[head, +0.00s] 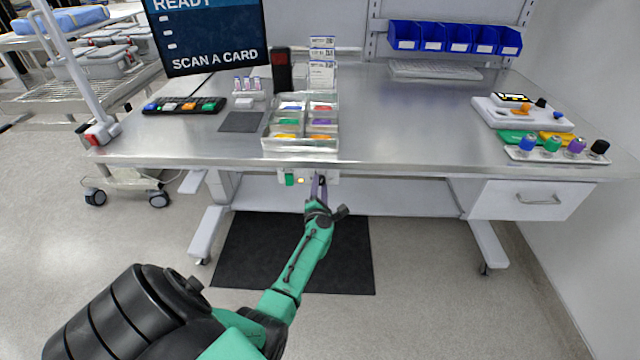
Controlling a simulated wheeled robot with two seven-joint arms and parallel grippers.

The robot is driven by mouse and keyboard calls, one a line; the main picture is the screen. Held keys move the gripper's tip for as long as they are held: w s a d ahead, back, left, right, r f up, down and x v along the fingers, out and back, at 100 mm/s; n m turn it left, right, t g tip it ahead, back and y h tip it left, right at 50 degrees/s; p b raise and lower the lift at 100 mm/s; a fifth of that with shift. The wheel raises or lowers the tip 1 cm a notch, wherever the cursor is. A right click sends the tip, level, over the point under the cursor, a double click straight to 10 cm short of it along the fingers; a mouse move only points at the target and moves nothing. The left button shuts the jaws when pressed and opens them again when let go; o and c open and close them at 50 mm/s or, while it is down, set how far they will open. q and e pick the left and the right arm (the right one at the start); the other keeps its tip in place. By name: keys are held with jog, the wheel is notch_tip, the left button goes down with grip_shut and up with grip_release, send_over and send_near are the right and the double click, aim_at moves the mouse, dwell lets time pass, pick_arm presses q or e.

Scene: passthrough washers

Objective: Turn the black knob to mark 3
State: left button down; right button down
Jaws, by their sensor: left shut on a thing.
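A small pale control panel (334,176) hangs under the front edge of the steel table. It carries a green switch (290,179), a small lit orange lamp (301,181) and a black knob (322,180). My left gripper (319,183) reaches up to the panel from below and is shut on the black knob, of which only a little dark surface shows. The fingers cover most of the knob, and its pointer and the marks around it are too small or hidden to read. My right gripper is not in view.
The steel table (420,120) stands above the panel. A drawer (530,200) is below right. A black mat (260,260) lies on the floor.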

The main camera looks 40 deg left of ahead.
pick_arm(q)
jog(key=m+p, duration=0.1)
jog(key=m, duration=0.5)
jog(key=shift+p, duration=0.4)
jog(key=m+p, duration=0.1)
jog(key=m, duration=0.5)
jog(key=shift+m, duration=0.3)
jog(key=shift+c, duration=2.2)
grip_release()
jog(key=shift+s, duration=0.1)
jog(key=p+v, duration=0.7)
jog(key=v, duration=0.7)
jog(key=shift+d, duration=0.2)
